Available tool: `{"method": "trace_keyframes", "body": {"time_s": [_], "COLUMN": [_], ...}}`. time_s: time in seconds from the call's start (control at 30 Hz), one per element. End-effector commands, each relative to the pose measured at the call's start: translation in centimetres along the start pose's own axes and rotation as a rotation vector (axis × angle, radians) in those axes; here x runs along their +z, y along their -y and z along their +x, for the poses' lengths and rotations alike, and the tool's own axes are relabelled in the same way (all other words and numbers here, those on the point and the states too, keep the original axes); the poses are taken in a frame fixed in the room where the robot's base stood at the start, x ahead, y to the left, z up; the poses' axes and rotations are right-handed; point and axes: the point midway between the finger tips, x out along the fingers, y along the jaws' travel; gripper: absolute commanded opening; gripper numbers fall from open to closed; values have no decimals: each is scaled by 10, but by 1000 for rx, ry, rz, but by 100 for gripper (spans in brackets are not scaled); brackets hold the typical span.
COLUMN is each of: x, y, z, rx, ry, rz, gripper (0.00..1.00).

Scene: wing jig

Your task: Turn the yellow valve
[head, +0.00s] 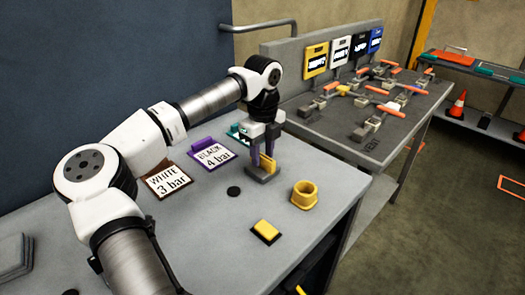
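Several small valves with mostly orange handles sit on the dark bench at the back right. One small yellow part (343,90) shows among them, but I cannot tell whether it is the yellow valve. A yellow tag (316,60) stands on the back panel behind them. My gripper (263,160) points down over the near table, well apart from the valves. Its fingers are around or just beside a small yellow piece (267,165) that stands on a grey block (263,174). I cannot tell whether the fingers touch it.
On the near table (215,235) lie a "WHITE 3 bar" card (167,182), a "BLACK 4 bar" card (212,154), a yellow cup (305,195), a yellow-topped block (266,232) and a black disc (233,191). White, black and blue tags stand beside the yellow tag. Floor is open at right.

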Motion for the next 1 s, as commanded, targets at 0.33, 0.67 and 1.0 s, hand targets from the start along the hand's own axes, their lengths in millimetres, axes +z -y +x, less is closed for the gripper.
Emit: {"method": "trace_keyframes", "body": {"time_s": [0.33,0.67,1.0], "x": [0,0,1], "y": [0,0,0], "z": [0,0,0], "rx": [0,0,0], "ry": [0,0,1], "rz": [0,14,176], "gripper": [7,0,0]}}
